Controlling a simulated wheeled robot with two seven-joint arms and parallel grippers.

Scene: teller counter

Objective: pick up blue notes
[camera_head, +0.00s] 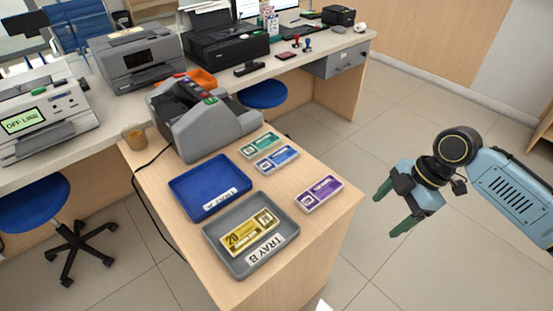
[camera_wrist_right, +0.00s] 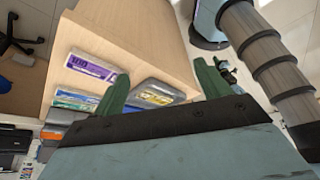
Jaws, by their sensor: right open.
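The blue notes (camera_head: 277,159) lie flat on the wooden counter, between the green notes (camera_head: 260,145) and the purple notes (camera_head: 319,194). My right gripper (camera_head: 391,208) is open and empty, off the counter's right side and apart from all the notes. Its two green fingers (camera_wrist_right: 163,72) also show in the right wrist view. My left gripper is not in view.
Grey tray B (camera_head: 216,238) holds yellow 20 notes (camera_head: 250,232). An empty-looking blue tray (camera_head: 206,186) lies behind it. A grey counting machine (camera_head: 215,128) stands at the back of the counter. A cup (camera_head: 134,138) is at the left corner. Floor right of the counter is clear.

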